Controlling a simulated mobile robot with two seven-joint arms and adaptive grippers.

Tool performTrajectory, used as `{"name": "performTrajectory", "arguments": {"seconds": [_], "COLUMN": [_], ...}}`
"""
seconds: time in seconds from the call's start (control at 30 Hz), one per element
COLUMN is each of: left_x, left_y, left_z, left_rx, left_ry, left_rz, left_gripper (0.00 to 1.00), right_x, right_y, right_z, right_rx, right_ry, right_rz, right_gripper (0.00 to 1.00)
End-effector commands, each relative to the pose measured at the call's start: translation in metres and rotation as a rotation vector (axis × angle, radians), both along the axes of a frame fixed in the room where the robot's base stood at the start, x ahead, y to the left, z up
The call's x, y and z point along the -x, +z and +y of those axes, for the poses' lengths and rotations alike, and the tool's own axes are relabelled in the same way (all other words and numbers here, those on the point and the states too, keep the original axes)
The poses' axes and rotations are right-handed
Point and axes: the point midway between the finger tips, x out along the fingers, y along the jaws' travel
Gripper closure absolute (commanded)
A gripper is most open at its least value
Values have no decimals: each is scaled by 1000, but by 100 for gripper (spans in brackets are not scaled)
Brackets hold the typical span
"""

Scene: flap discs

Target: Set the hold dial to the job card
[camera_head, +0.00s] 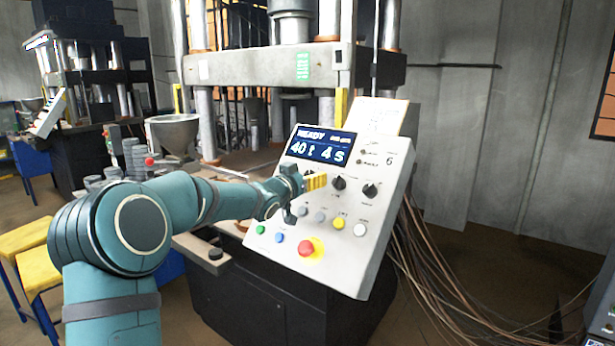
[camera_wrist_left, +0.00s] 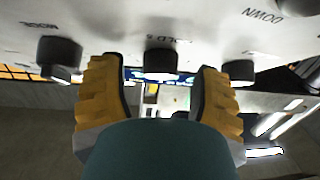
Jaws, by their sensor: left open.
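The press control panel (camera_head: 378,210) has a blue display (camera_head: 320,146) reading "READY", "40t" and "4s". The black hold dial (camera_head: 338,184) is the middle knob; in the left wrist view it (camera_wrist_left: 161,62) sits below a partly legible "HOLD S" label. My left gripper (camera_head: 316,181), with yellow fingers, is at the panel face. Its fingers are open, one to each side of the hold dial, with visible gaps and no contact seen. A pale card (camera_head: 385,114) stands behind the panel's top edge; its writing is too small to read. My right gripper is out of view.
The mode dial (camera_head: 371,191) is right of the hold dial; another knob (camera_wrist_left: 238,70) is partly behind a finger in the wrist view. A red emergency button (camera_head: 308,247) and several coloured buttons lie below. Cables hang at right.

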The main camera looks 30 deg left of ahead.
Motion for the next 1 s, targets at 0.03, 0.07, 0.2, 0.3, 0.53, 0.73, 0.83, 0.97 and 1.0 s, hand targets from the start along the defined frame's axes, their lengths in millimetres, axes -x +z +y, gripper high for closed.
{"name": "performTrajectory", "arguments": {"seconds": [0.03,0.07,0.2,0.3,0.53,0.73,0.83,0.97,1.0], "left_x": [-2,-2,-2,-2,-2,-2,-2,-2,-2], "left_y": [0,0,0,0,0,0,1,2,2], "left_z": [0,0,0,0,0,0,0,0,0], "left_rx": [0,0,0,0,0,0,-2,-15,-23], "left_ry": [0,0,0,0,0,0,-2,-13,-20], "left_rz": [0,0,0,0,0,-1,-1,-1,-1], "left_gripper": [36,36,36,36,100,100,100,100,100], "right_x": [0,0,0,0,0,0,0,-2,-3], "right_y": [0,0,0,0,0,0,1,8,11], "right_z": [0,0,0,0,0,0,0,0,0], "right_rx": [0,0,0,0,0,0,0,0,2], "right_ry": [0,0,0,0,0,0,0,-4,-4], "right_rz": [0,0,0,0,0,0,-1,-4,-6], "right_gripper": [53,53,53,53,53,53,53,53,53]}}
